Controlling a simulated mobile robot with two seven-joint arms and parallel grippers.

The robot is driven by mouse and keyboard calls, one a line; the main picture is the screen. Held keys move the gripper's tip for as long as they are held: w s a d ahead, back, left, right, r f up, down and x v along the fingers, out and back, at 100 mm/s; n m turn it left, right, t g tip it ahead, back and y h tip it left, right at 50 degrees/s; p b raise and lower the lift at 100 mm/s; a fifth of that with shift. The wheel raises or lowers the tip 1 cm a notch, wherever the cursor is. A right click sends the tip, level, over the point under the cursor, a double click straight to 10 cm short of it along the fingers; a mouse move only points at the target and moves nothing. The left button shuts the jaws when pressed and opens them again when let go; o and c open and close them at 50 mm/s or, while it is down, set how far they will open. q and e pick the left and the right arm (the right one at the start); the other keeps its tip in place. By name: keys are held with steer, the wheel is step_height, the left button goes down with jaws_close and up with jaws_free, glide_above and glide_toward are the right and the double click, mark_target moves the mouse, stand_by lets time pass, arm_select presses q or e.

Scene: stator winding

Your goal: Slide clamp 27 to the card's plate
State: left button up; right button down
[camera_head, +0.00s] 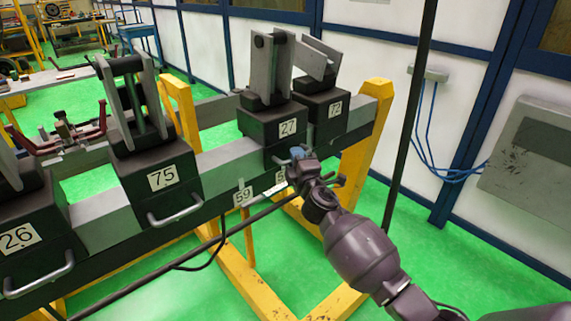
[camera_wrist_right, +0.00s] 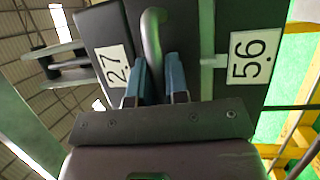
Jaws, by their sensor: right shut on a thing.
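Clamp 27 (camera_head: 262,128) is a black block with upright grey jaws, sitting on the grey rail. My right gripper (camera_head: 298,158) is at its front, below the number label. In the right wrist view the blue fingers of my right gripper (camera_wrist_right: 160,85) are shut on the clamp's grey bar handle (camera_wrist_right: 152,35). The label 27 (camera_wrist_right: 116,66) is left of the handle. Plate 56 (camera_wrist_right: 248,57) is right of it on the rail's side. Plate 59 (camera_head: 243,196) is on the rail front, left of a partly hidden plate (camera_head: 281,178). No card is identifiable. My left gripper is out of view.
Clamp 72 (camera_head: 325,116) stands close against clamp 27 on its right. Clamp 75 (camera_head: 158,178) is to the left, with bare rail (camera_head: 222,160) between. Clamp 26 (camera_head: 35,240) is at far left. Yellow supports (camera_head: 362,150) hold the rail. A dark pole (camera_head: 412,110) stands at right.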

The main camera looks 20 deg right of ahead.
steer(key=shift+s+a, duration=0.1)
steer(key=shift+a, duration=0.15)
steer(key=c, duration=1.1)
jaws_free()
steer(key=s, duration=0.3)
steer(key=s+f, duration=0.1)
steer(key=s, duration=0.6)
steer(key=shift+s+a+f, duration=0.25)
steer(key=shift+s+f, duration=0.1)
steer(key=shift+f, duration=0.05)
steer(key=s+f+m+g, duration=0.3)
steer(key=s+f+m, duration=0.2)
steer(key=s+f, duration=0.3)
steer(key=s+d+f+m+g, duration=0.1)
steer(key=s+f+m+g, duration=0.2)
steer(key=s, duration=0.8)
steer(key=s+f+m+g, duration=0.3)
steer(key=s+f+m, duration=0.4)
steer(key=s+f, duration=0.3)
steer(key=shift+s+d+f+m+y, duration=0.1)
steer(key=shift+d+f+m+y, duration=0.1)
steer(key=shift+f, duration=0.45)
steer(key=shift+s+d+f+m+y, duration=0.1)
steer(key=shift+d+f+y, duration=0.1)
steer(key=shift+f, duration=0.45)
